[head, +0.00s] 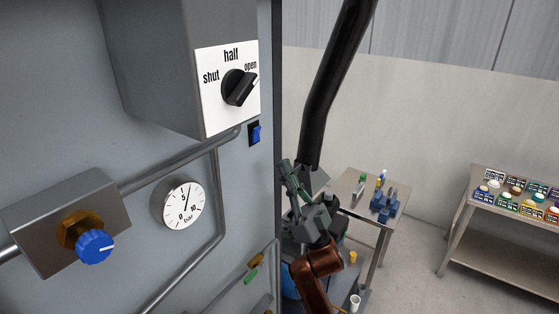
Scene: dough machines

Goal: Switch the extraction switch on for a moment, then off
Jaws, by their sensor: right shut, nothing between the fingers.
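A small blue rocker switch (256,133) in a dark frame sits near the right edge of the grey machine panel. It carries no readable label, and it is the only rocker switch in view; its on or off position is too small to tell. My right gripper (288,167) is shut and empty, pointing upward to the left. In the picture it is below and to the right of the switch, just past the panel's edge, apart from it. My left gripper is not in view.
Above the switch, a grey box bears a black shut/half/open knob (239,88), turned toward open. A pressure gauge (183,204) and blue valve knob (95,246) are lower left. A black duct (333,85) hangs behind my gripper. Two tables (352,187) (509,256) stand right.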

